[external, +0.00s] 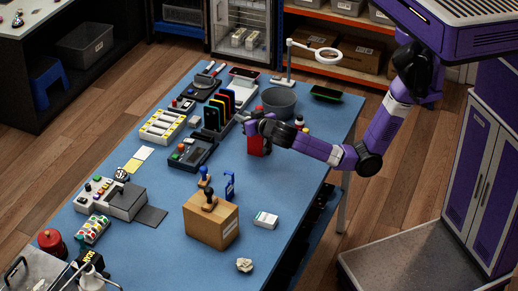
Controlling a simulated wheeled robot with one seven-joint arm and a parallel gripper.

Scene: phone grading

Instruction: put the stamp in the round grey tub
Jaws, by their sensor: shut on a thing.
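The round grey tub (279,100) stands open toward the far right of the blue table. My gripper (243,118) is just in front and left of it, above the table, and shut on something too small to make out. A red block-like thing (257,145) shows right below my gripper; I cannot tell if they touch. A dark knob-handled stamp (209,200) sits on a cardboard box (211,222). Another knob-handled stamp (204,178), with blue on it, stands behind that box. I cannot tell which stamp the task means. The tub's floor is mostly hidden.
Colored upright folders (224,105) stand left of my gripper, with a device (192,153) nearer. A ring lamp (316,50) stands behind the tub, a dark green tray (325,93) to its right.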

